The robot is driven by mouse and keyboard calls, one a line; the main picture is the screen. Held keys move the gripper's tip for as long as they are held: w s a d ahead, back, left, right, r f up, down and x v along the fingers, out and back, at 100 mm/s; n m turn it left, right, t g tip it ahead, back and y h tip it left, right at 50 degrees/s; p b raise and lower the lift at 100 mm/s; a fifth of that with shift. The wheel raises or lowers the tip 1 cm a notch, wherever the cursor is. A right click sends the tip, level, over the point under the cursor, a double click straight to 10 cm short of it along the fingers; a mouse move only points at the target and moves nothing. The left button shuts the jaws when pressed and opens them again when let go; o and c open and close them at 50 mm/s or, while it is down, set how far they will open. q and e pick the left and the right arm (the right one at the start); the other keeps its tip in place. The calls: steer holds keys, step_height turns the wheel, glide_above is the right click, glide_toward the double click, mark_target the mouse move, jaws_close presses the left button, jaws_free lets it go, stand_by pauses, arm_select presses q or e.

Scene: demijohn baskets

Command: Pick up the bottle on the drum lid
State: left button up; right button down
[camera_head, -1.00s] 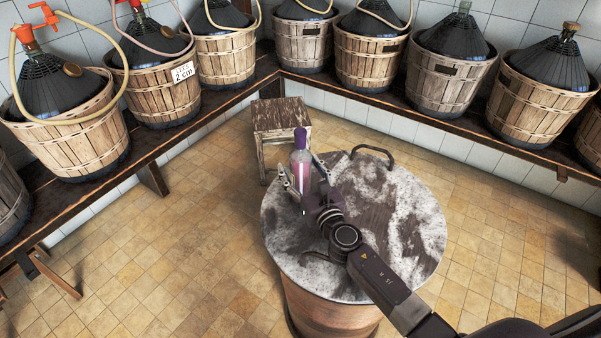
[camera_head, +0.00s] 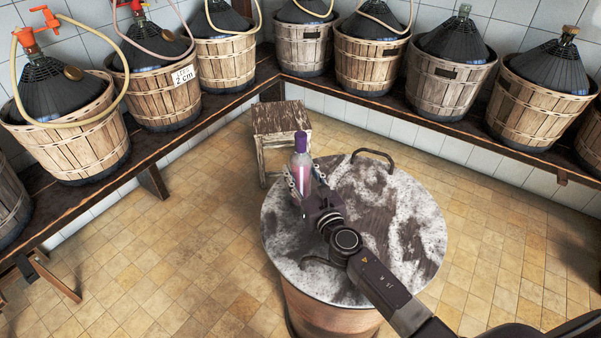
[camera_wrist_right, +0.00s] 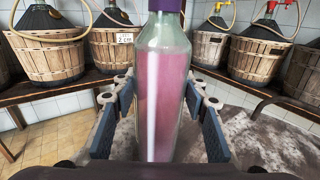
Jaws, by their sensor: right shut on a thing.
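The bottle (camera_head: 301,172) is clear glass with pink contents and a purple cap, upright near the far left edge of the round drum lid (camera_head: 395,225). Its lower part is hidden by my gripper in the head view. My right gripper (camera_head: 303,179) reaches in from the lower right and is shut on the bottle, one finger on each side. In the right wrist view the bottle (camera_wrist_right: 161,85) stands in the middle between the two fingers (camera_wrist_right: 160,125). I cannot tell whether its base touches the lid. My left gripper is not in view.
The lid has a dark curved handle (camera_head: 373,156) at its far edge. A wooden stool (camera_head: 281,120) stands close behind the drum. Wicker-style wooden baskets with dark demijohns (camera_head: 368,58) line shelves along both walls. The tiled floor (camera_head: 190,240) at left is clear.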

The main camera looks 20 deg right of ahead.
mark_target(303, 146)
step_height(303, 146, up, 10)
steer(key=p, duration=0.6)
step_height(303, 146, up, 9)
steer(key=p, duration=0.3)
steer(key=shift+f, duration=0.15)
steer(key=shift+r, duration=0.8)
